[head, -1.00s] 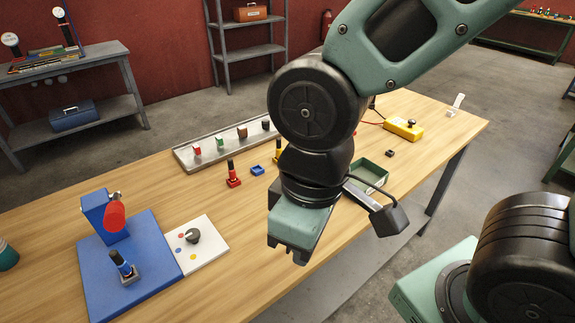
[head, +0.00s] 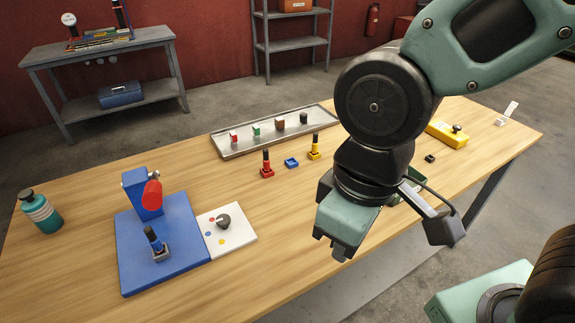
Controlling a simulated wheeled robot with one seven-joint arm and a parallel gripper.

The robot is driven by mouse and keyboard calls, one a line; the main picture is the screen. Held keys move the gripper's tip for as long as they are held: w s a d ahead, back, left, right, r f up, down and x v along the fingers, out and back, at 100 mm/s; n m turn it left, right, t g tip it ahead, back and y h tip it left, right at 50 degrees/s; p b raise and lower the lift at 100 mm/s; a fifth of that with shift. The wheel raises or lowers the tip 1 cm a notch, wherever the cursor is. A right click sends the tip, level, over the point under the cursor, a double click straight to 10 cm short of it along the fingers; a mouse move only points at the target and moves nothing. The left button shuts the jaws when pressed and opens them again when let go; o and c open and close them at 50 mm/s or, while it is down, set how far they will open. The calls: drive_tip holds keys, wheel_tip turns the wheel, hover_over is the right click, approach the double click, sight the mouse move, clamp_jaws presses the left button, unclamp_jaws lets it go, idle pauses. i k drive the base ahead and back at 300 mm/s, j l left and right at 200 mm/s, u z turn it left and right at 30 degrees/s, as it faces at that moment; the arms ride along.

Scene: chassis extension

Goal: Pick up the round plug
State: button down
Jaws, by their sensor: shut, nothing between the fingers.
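A metal tray (head: 235,149) at the back of the table holds a row of small pieces: a red one (head: 233,136), a green one (head: 256,130), a brown one (head: 279,123) and a dark, rounded one (head: 304,117). The dark one may be the round plug; I cannot tell for sure at this size. My gripper (head: 338,252) points down near the table's front edge, in front of the tray and well apart from it. It is shut and holds nothing.
Black-topped pegs stand in red (head: 267,172) and yellow (head: 314,155) bases, with a blue block (head: 291,162) between. A blue board (head: 190,245), white dial panel (head: 245,236) and bottle (head: 40,211) are left. A yellow box (head: 448,136) is right. The front middle is clear.

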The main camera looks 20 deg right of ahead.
sight(153, 242)
drive_tip(key=k+j, duration=0.1)
drive_tip(key=j, duration=0.45)
drive_tip(key=k+j, duration=0.1)
drive_tip(key=j, duration=0.4)
drive_tip(key=k+j+z, duration=0.1)
drive_tip(key=j, duration=0.45)
drive_tip(key=k+j, duration=0.1)
drive_tip(key=j, duration=0.45)
